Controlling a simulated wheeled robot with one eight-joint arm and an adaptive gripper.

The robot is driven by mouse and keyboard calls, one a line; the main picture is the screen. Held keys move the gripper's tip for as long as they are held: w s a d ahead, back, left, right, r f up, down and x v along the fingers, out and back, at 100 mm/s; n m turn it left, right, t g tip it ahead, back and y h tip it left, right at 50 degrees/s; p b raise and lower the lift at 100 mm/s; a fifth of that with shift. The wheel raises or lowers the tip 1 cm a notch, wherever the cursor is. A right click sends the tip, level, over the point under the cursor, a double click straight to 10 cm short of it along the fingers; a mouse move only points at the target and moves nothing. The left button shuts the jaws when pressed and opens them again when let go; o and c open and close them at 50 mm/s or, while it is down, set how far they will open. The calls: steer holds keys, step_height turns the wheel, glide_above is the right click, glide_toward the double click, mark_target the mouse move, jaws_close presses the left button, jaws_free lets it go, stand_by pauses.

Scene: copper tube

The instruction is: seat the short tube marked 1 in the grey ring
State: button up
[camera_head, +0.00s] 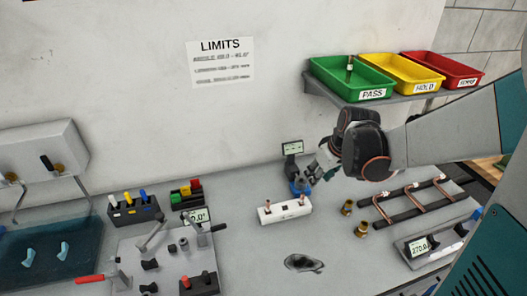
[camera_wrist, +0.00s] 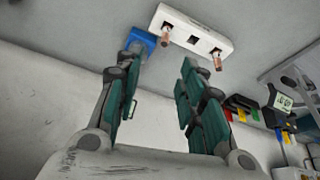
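Two short copper tubes stand in the white block, one at its left end (camera_head: 268,204) and one at its right end (camera_head: 303,199). They also show in the wrist view, at the left (camera_wrist: 165,40) and right (camera_wrist: 217,62). No number is readable on either. The white block (camera_head: 285,214) has an empty square hole between them. My gripper (camera_head: 312,180) is above the table just behind the block, beside a blue fixture (camera_head: 300,188). In the wrist view my gripper (camera_wrist: 158,85) has its fingers apart with nothing between them. I cannot clearly make out the grey ring.
A small display (camera_head: 292,147) stands behind the blue fixture. Brass fittings (camera_head: 360,229) and a rack of bent copper tubes (camera_head: 410,203) lie right. A lever fixture (camera_head: 170,262) is left. A green PASS tray (camera_head: 340,84) is on the shelf.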

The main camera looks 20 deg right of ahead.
mark_target(303, 193)
steer(key=shift+a+b+x, duration=0.2)
steer(key=shift+b+x, duration=0.8)
steer(key=shift+x, duration=2.6)
steer(key=shift+a+b+x, duration=0.2)
steer(key=shift+b+x, duration=0.75)
steer(key=shift+x, duration=2.6)
steer(key=shift+s, duration=0.1)
jaws_close()
